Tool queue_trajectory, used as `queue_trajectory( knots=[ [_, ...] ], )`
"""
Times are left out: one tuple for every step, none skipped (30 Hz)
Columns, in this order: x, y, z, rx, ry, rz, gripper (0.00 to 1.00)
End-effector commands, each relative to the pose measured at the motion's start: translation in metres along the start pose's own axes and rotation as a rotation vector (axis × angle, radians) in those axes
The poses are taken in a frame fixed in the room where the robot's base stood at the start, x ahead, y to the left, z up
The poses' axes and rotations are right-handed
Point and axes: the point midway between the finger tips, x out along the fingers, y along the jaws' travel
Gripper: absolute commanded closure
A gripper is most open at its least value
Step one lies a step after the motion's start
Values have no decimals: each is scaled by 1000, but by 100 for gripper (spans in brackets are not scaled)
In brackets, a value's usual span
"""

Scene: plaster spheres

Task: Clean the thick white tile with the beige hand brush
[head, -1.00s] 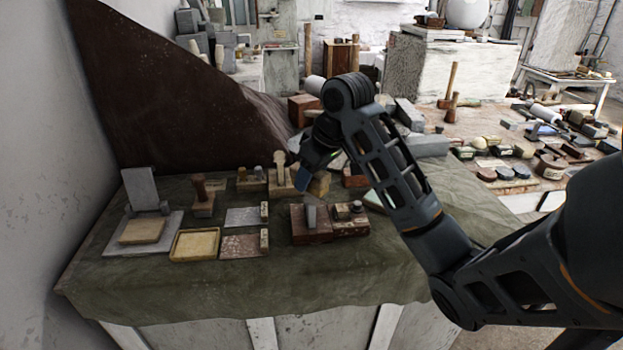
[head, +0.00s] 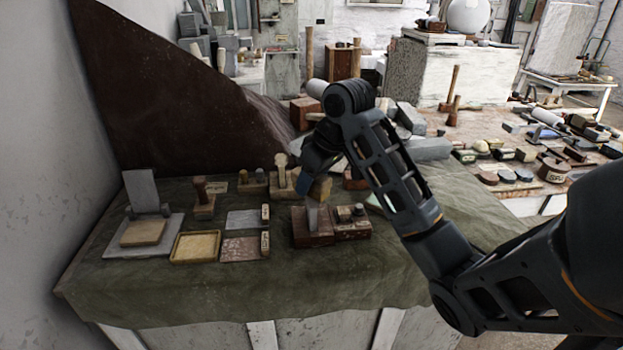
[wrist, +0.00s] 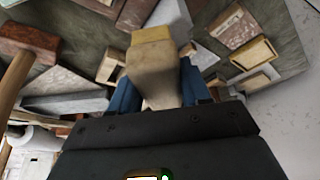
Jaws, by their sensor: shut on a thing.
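My gripper (head: 303,181) hangs over the back middle of the cloth-covered table, above the row of blocks. In the wrist view its blue fingers (wrist: 155,92) are shut on the beige hand brush (wrist: 152,72), whose yellowish end (wrist: 150,35) points away from the camera. A pale, whitish tile (head: 242,219) lies flat on the table, left of and nearer than my gripper. It seems to be the white tile, though its thickness is hard to judge. A gap separates it from my gripper.
A speckled reddish tile (head: 240,249) lies just in front of the pale one, with small beige blocks (head: 265,214) beside them. A yellow tray (head: 195,246) is to the left. Reddish-brown blocks (head: 312,228) stand to the right. The table's front strip of cloth is clear.

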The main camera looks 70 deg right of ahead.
Motion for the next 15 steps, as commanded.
queue_trajectory(
  knots=[
    [2,0,1,0,0,0,78],
    [2,0,1,0,0,0,78],
    [3,0,1,0,0,0,78],
    [3,0,1,0,0,0,78],
    [4,0,2,0,0,0,78],
    [4,0,2,0,0,0,78],
    [5,0,2,0,0,0,78],
    [5,0,2,0,0,0,78],
    [4,0,2,0,0,0,78],
    [4,0,1,0,0,0,78],
    [4,0,0,0,0,0,78],
    [4,0,-1,0,0,0,78],
    [4,0,-2,-1,0,0,78],
    [4,0,-4,-1,0,0,78],
    [4,-1,-6,-2,0,-1,78]
  ],
)
